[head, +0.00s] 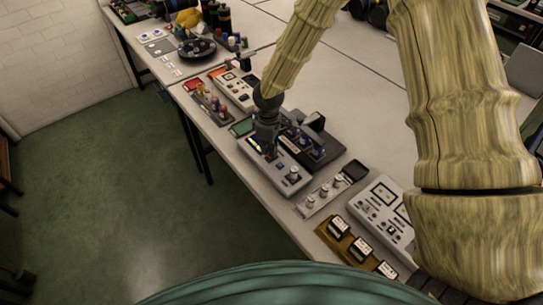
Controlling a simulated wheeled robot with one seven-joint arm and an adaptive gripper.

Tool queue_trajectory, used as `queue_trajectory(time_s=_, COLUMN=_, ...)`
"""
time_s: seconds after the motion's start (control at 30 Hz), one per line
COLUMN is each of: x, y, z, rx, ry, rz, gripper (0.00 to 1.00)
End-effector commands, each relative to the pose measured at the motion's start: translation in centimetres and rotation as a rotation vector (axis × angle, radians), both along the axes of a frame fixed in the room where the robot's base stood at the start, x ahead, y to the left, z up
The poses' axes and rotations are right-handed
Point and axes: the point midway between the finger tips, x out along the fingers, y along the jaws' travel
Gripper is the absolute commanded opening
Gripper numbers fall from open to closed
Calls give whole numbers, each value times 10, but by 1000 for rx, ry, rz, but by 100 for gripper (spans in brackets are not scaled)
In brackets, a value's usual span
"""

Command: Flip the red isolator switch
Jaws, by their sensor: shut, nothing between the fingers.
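My gripper (268,147) is dark and points down over a grey control box (288,176) near the front edge of the long table. It is shut and empty, with its tips at or just above the left part of that box; I cannot tell if they touch. I cannot pick out the red isolator switch with certainty. Small red parts show to the left: a red piece (191,84) at the table edge and red knobs (222,112) on a small panel. The gripper and wrist hide part of the box under them.
A black device (318,150) stands right behind the grey box. A white panel box (234,90) is to the left. A panel with silver knobs (325,192), a white panel (385,212) and a yellow-brown box with gauges (350,240) lie to the right.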

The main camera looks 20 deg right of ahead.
Motion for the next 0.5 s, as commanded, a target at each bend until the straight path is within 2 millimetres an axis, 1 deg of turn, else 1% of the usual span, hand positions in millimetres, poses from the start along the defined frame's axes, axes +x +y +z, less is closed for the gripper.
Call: queue_trajectory(time_s=0.5, x=0, y=0, z=-6, rx=0, ry=0, rz=0, gripper=0)
